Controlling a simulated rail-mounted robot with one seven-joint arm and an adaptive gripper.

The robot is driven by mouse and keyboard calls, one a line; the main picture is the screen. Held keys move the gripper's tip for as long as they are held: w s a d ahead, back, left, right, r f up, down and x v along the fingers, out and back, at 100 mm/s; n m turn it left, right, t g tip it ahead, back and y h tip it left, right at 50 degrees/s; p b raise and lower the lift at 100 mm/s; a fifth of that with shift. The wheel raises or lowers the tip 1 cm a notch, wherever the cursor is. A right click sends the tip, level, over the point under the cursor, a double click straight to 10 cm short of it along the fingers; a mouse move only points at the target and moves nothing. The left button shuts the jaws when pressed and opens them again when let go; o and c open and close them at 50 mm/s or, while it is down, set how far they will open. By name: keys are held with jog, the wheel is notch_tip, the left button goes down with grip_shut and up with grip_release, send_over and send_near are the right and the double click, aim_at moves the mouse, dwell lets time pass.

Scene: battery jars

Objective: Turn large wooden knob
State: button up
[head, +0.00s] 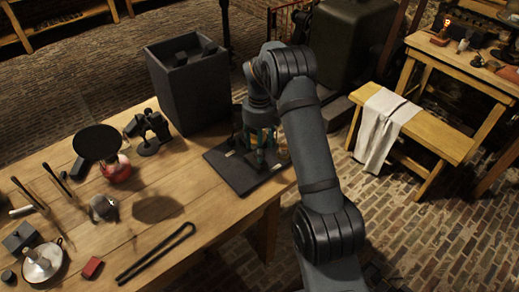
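My gripper (259,157) points down over a dark flat base board (232,176) near the right end of the wooden table. Something greenish with tan parts shows around and behind it, seemingly apparatus standing on the board. My wrist and arm cover much of this spot. I cannot make out the large wooden knob clearly. The fingers are small and dark, so I cannot tell whether they are open, shut or touching anything.
A tall dark box (190,100) stands behind the board. Black tongs (157,253), a dark round disc (97,142), a red block (92,267) and a candle dish (43,262) lie to the left on the table (190,205). A bench with a cloth (383,125) stands at right.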

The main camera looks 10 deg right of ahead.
jog(key=shift+f, duration=1.1)
jog(key=shift+c, duration=1.1)
jog(key=c, duration=0.9)
